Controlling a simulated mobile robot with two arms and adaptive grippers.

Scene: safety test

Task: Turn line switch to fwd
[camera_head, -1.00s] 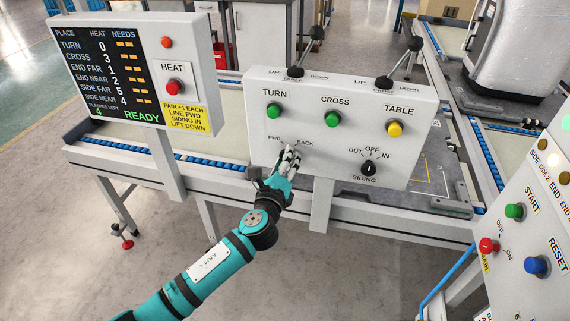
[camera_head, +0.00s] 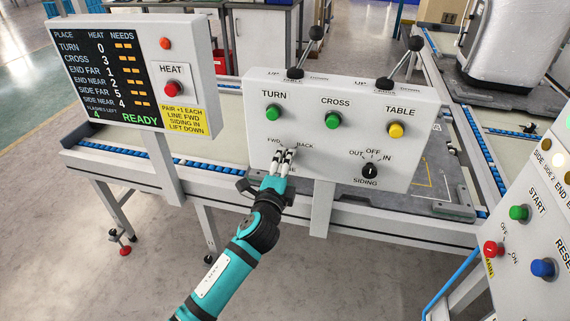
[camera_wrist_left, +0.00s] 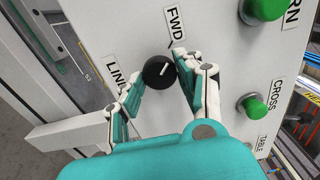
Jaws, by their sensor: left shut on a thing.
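The line switch is a black round knob (camera_wrist_left: 158,72) on the grey control panel, with a white mark pointing up and right, roughly toward the FWD side, in the left wrist view. The FWD label (camera_wrist_left: 175,20) is above it and the LINE label (camera_wrist_left: 120,80) is to its left. My left gripper (camera_head: 284,156) is at the panel (camera_head: 325,165), between the FWD and BACK labels. In the left wrist view its fingers (camera_wrist_left: 160,78) are shut on the knob from two sides. My right gripper is not in view.
Green TURN (camera_head: 273,112) and CROSS (camera_head: 333,121) buttons, a yellow TABLE button (camera_head: 396,130) and the black SIDING knob (camera_head: 370,171) share the panel. Two levers (camera_head: 306,50) (camera_head: 404,62) rise from its top. A display board (camera_head: 135,75) stands left, another button panel (camera_head: 530,220) right.

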